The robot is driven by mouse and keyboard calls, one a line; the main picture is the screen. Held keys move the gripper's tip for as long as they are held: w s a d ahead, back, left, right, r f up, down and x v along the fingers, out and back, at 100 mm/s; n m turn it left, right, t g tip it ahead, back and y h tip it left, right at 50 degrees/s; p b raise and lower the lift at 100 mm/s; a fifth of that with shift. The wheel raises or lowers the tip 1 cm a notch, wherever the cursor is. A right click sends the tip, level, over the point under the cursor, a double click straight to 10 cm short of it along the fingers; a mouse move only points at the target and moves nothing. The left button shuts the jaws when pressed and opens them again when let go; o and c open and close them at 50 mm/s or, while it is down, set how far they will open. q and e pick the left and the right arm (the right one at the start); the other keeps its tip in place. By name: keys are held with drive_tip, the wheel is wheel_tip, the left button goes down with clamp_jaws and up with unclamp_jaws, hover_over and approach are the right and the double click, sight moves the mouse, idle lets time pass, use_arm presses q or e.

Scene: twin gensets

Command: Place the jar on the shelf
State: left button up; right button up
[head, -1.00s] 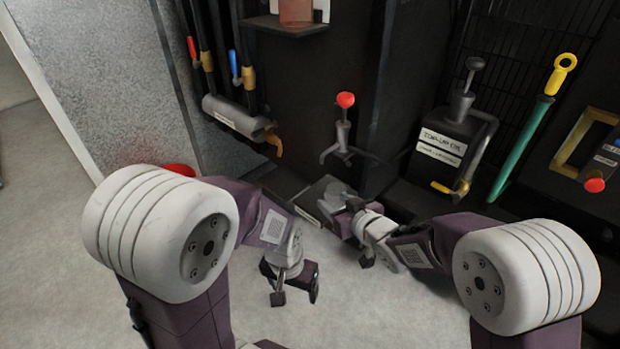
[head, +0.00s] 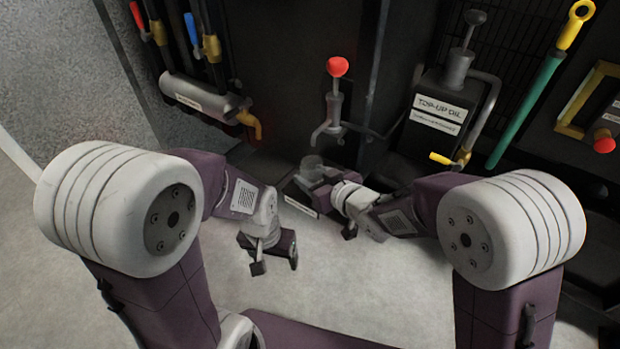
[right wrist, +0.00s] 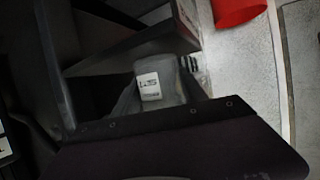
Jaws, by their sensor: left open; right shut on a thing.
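A grey translucent jar (head: 311,163) shows at the tip of my right gripper (head: 318,177), low in front of the dark cabinet. The gripper is shut on it and hides its lower part. In the right wrist view the jar (right wrist: 168,95) is upright in that picture, with a white label facing the camera. My left gripper (head: 268,255) is open and empty, lower and to the left, above the pale floor. The shelf is not in view now.
A dark tray with a white label (head: 300,206) lies under the right gripper. A red-knobbed pump (head: 334,100) stands just behind. A grey pipe with an orange tap (head: 200,100) is at left; a top-up oil can (head: 440,110) is at right. The wrist view shows a red object (right wrist: 238,10).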

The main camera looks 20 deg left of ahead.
drive_tip(key=shift+s+d+r, duration=0.1)
drive_tip(key=shift+r, duration=0.05)
drive_tip(key=o, duration=1.3)
drive_tip(key=shift+f, duration=0.2)
drive_tip(key=shift+o, duration=0.2)
drive_tip(key=shift+r, duration=0.25)
drive_tip(key=b+v, duration=0.1)
drive_tip(key=v, duration=1.1)
drive_tip(key=shift+b, duration=0.4)
